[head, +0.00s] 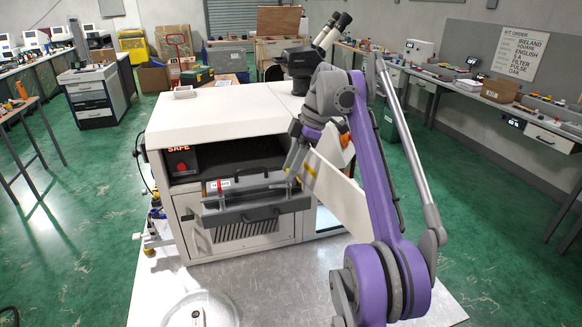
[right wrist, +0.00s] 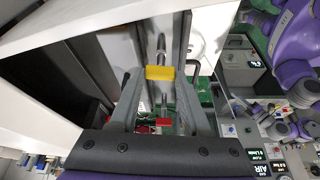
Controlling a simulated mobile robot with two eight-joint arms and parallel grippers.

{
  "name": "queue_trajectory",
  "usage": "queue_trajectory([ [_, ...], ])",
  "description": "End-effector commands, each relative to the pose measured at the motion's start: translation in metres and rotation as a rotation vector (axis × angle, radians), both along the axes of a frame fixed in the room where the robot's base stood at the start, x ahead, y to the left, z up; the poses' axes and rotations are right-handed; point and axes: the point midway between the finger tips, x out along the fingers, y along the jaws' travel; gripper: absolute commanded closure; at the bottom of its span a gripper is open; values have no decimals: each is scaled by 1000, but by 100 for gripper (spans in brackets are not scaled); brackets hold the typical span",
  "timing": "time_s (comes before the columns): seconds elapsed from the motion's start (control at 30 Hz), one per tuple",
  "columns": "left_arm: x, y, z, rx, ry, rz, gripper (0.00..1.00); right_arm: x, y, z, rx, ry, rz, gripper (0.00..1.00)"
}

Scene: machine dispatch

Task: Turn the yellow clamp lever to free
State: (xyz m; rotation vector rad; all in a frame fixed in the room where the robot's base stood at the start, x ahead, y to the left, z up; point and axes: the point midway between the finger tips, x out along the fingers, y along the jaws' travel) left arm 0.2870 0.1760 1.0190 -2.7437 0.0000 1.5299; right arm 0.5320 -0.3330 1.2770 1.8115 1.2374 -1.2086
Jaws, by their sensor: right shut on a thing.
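The yellow clamp lever (right wrist: 160,73) shows in the right wrist view as a yellow block on a metal rod, between the two fingers. My right gripper (head: 293,172) is at the right end of the grey drawer front on the white machine, shut on the yellow clamp lever. It also fills the middle of the right wrist view. In the head view the fingers and arm largely hide the lever. A small red part (right wrist: 165,122) shows closer to the palm in the right wrist view.
The white machine (head: 222,115) stands on a grey table (head: 270,285). A SAFE display (head: 181,160) sits in its open bay, above the grey drawer front (head: 255,205). A white panel (head: 342,195) stands out just right of the gripper. A round clear dish (head: 200,310) lies at the front.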

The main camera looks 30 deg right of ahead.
Motion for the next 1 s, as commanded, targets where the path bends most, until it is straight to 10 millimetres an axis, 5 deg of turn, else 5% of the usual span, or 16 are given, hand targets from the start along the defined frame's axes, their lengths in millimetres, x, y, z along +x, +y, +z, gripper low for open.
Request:
queue_trajectory([
  [0.87,0,0,0,0,0,0,100,1,0,0,-2,1,154,100],
  [0.9,0,0,0,0,0,0,100,1,0,0,-2,1,154,47],
  [1.0,0,0,0,0,0,0,100,1,0,0,-1,1,153,29],
])
